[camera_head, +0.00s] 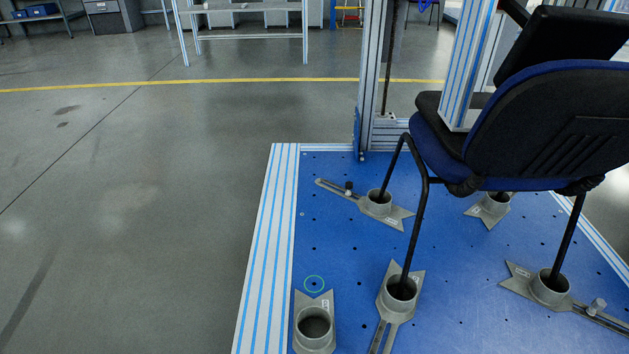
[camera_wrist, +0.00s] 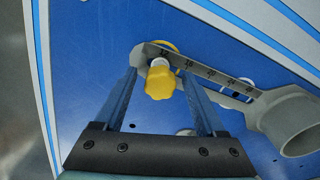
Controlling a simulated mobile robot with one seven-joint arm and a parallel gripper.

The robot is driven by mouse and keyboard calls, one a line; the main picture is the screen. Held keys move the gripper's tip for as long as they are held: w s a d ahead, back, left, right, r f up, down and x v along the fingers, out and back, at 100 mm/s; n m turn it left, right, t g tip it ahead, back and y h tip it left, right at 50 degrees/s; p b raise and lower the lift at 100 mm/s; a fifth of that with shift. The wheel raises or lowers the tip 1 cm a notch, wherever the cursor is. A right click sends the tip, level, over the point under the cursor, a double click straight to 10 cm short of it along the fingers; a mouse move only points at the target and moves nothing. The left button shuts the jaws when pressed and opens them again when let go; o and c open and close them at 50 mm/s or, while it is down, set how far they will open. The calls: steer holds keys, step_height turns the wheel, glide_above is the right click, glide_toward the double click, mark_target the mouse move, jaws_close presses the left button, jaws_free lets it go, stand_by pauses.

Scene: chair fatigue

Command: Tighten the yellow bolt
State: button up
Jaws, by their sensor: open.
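The yellow bolt (camera_wrist: 159,82) has a lobed knob head and a pale collar. It sits at the slotted end of a grey clamp bracket (camera_wrist: 215,78) with a printed number scale, on the blue plate (camera_wrist: 90,75). My gripper (camera_wrist: 160,76) is open in the wrist view, one dark blue finger on each side of the bolt. Small gaps seem to show beside the knob; I cannot tell whether a finger touches it. A yellow ring shows partly behind the bracket's end. Neither the yellow bolt nor my gripper is visible in the head view.
The bracket's round cup (camera_wrist: 290,125) is at right in the wrist view. In the head view, a black and blue chair (camera_head: 540,120) has legs in grey cups on the blue plate. An empty cup (camera_head: 314,325) stands front left. Open floor (camera_head: 130,200) lies left.

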steer(key=shift+n, duration=0.8)
steer(key=n, duration=0.4)
steer(key=shift+n, duration=0.6)
steer(key=n, duration=0.2)
steer(key=shift+n, duration=0.4)
steer(key=n, duration=0.4)
